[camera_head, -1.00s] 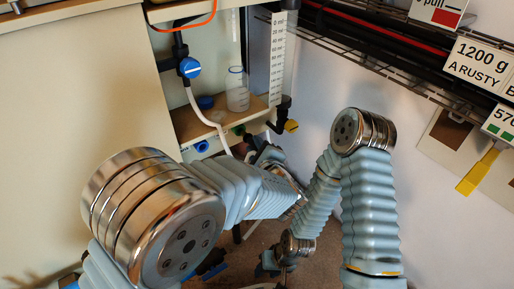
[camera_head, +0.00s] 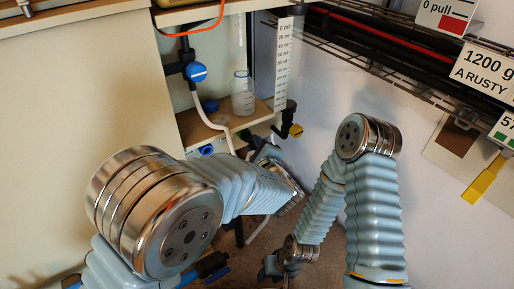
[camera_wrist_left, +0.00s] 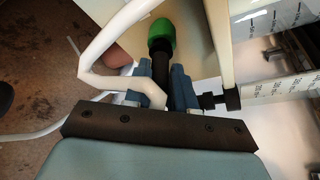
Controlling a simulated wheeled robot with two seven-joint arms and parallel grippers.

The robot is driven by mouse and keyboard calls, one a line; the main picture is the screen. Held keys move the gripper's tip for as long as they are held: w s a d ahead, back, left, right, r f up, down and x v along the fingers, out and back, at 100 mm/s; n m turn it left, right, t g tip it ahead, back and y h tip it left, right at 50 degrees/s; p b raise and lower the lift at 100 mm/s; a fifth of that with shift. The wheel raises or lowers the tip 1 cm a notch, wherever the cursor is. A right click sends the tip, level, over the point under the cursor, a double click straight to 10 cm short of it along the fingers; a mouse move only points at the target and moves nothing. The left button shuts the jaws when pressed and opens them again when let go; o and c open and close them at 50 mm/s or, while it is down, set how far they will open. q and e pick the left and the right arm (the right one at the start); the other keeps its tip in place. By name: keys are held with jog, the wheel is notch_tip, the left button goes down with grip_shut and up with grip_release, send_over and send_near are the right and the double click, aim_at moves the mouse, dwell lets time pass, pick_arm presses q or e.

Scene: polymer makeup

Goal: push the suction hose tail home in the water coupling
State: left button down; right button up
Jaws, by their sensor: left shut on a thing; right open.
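In the left wrist view, my left gripper (camera_wrist_left: 160,88) has its blue fingers shut around the lower end of a black hose tail (camera_wrist_left: 161,70). The tail points up to a green-collared coupling (camera_wrist_left: 162,32) and meets or overlaps its lower side; how deep it sits cannot be told. A white hose (camera_wrist_left: 92,62) bends round the left and runs in between the fingers. In the head view my left gripper (camera_head: 262,153) is at the lower shelf, mostly hidden by my arm, and the green coupling does not show. My right gripper (camera_head: 270,268) is open, low over the floor, away from the coupling.
A blue valve (camera_head: 196,72) with a white hose hangs left of a clear beaker (camera_head: 242,94) on the shelf (camera_head: 205,132). A measuring scale (camera_head: 283,65) and a yellow-ended tap (camera_head: 296,130) stand to the right. A wire rack (camera_head: 400,85) runs along the right wall.

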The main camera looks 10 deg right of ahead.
pick_arm(q)
jog(key=shift+w+a, duration=0.15)
jog(key=shift+w, duration=0.2)
jog(key=c, duration=0.8)
grip_release()
jog(key=shift+c, duration=0.2)
jog(key=shift+s, duration=0.15)
jog(key=p+v, duration=0.1)
jog(key=v, duration=1.2)
jog(key=shift+s+p, duration=0.3)
